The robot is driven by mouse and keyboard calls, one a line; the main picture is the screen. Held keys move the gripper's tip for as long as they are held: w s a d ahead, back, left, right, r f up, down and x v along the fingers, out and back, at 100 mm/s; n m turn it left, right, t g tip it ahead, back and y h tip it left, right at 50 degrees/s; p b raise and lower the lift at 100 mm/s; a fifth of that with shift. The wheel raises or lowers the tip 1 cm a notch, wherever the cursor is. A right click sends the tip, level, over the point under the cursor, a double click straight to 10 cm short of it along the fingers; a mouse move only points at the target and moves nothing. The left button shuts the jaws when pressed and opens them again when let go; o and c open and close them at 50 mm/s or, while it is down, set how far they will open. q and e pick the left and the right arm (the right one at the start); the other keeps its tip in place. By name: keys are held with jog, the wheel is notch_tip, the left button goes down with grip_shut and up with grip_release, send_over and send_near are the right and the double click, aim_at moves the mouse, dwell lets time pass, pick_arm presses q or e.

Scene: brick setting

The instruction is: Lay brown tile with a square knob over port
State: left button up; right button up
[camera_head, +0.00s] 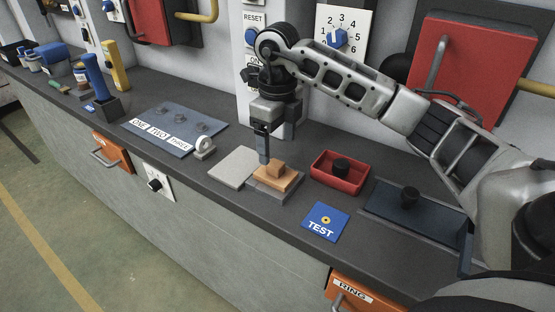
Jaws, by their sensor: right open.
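The brown tile with a square knob (286,181) lies on a flat stand (262,193) near the middle of the bench, its knob upward. My right gripper (265,158) is open and points down at the back left of the knob. The finger overlaps the tile's edge in the picture, so I cannot tell whether it touches. A port, a small yellow ring with a dark centre (326,220), shows uncovered on the blue TEST plate (320,229), at the front right of the tile. My left gripper is not in view.
A pale grey slab (233,168) lies left of the stand. A red tray (325,180) with a dark knob stands to the right, and a dark lidded panel (385,206) farther right. A blue-grey ONE TWO THREE board (160,115) lies left. The bench front edge is close to the TEST plate.

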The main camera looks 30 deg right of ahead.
aim_at(277, 164)
notch_tip(277, 164, up, 6)
dwell(0.7)
